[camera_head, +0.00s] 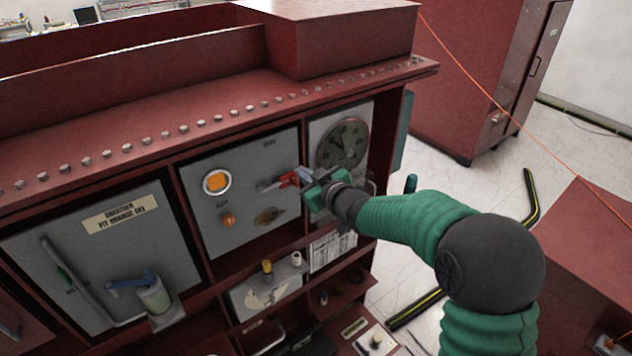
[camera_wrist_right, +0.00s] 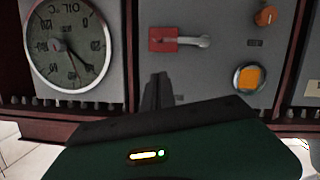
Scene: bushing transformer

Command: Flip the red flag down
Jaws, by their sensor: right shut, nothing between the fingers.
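The red flag (camera_head: 287,179) is a small red piece with a grey lever, mounted on the grey middle panel (camera_head: 225,165) of the red cabinet. In the right wrist view, the red flag (camera_wrist_right: 165,39) lies flat against the panel, with its grey lever (camera_wrist_right: 193,41) reaching to the right. My right gripper (camera_head: 307,182) is shut and empty, close to the flag's right side in the head view. In the right wrist view, its dark fingers (camera_wrist_right: 157,92) show below the flag in the picture, apart from it. Contact is unclear in the head view. My left gripper is not in view.
An orange square button (camera_head: 216,182) and an orange knob (camera_head: 228,220) sit left of the flag. A round gauge (camera_head: 343,144) is on the panel to its right. A bolted red ledge (camera_head: 200,110) juts out above the panels.

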